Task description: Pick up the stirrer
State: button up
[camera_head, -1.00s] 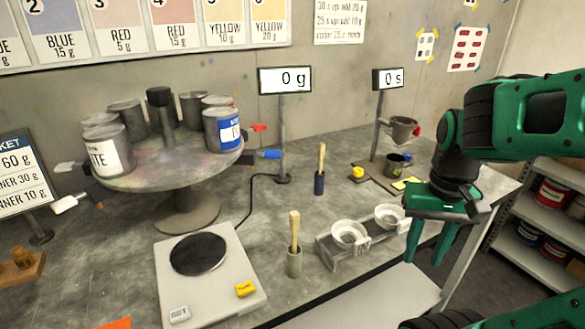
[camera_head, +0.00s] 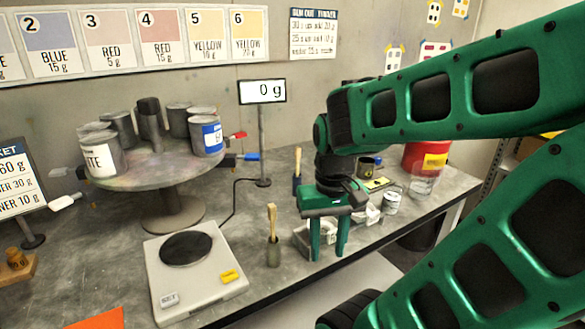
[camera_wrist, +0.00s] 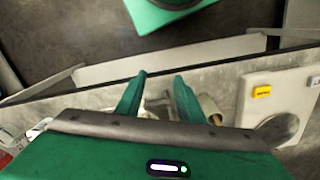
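Two wooden-handled sticks stand upright in small holders; I cannot tell which is the stirrer. The nearer stick (camera_head: 272,220) stands in a grey-green holder (camera_head: 273,251) beside the scale. The farther stick (camera_head: 297,162) stands in a dark blue holder (camera_head: 296,184). My gripper (camera_head: 328,252) is open, fingers pointing down, to the right of the nearer stick and in front of the cup stand. Nothing shows held between the fingers. In the wrist view my gripper (camera_wrist: 159,78) shows its two fingers apart, with a pale cylindrical thing (camera_wrist: 210,109) just right of them.
A scale (camera_head: 195,275) with a black plate lies left of the nearer stick. A turntable of paint cans (camera_head: 150,170) stands behind it. A stand with white cups (camera_head: 301,238) is partly hidden behind my gripper. A clear cup (camera_head: 425,182) and red bucket stand farther right.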

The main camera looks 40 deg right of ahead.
aim_at(297, 150)
jog(key=z, duration=0.05)
jog(key=k, duration=1.2)
jog(key=z, duration=0.4)
jog(key=i, duration=0.95)
jog(key=u, duration=0.05)
